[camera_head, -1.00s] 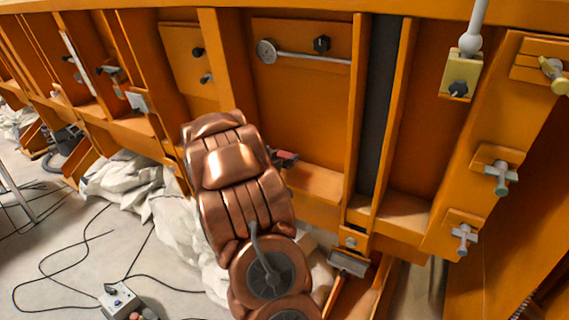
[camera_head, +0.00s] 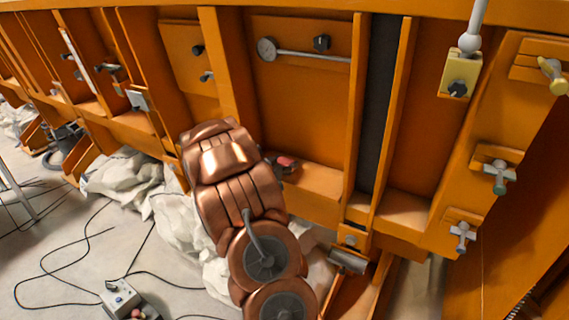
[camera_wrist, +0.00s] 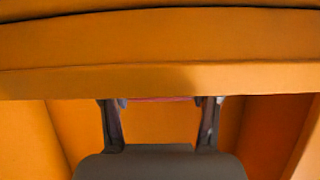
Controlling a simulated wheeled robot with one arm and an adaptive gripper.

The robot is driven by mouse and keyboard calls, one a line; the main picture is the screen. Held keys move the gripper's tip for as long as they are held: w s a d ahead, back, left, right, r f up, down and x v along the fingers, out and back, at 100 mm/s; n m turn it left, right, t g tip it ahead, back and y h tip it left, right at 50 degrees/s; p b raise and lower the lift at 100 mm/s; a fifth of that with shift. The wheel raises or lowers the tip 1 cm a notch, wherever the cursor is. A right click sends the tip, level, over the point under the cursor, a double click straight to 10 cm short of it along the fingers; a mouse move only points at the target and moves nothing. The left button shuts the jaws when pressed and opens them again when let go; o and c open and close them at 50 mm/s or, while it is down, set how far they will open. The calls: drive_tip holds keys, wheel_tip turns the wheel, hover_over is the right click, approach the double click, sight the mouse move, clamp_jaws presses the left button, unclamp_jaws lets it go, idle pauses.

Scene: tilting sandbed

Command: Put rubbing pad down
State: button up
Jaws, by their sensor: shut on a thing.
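The rubbing pad (camera_head: 287,162) shows as a small reddish piece past the right edge of my copper arm in the head view. It is just above the orange ledge at the foot of an orange panel. My gripper (camera_wrist: 160,103) is shut on it: in the wrist view a thin reddish strip spans between the two dark fingers. Most of the pad is hidden by my arm and by the orange beam across the wrist view. I cannot tell whether the pad touches the ledge.
The orange ledge (camera_head: 318,183) is clear to the right of the pad. A dial gauge (camera_head: 267,49) with a rod and a dark knob (camera_head: 322,43) are on the panel above. Upright orange ribs bound the bay. White crumpled sheeting (camera_head: 125,172) and cables lie on the floor.

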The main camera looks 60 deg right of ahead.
drive_tip(key=o, duration=1.2)
drive_tip(key=shift+c, duration=0.2)
drive_tip(key=shift+r, duration=0.1)
drive_tip(key=shift+r, duration=0.1)
drive_tip(key=b+v, duration=0.1)
drive_tip(key=v, duration=1.1)
drive_tip(key=shift+w, duration=0.1)
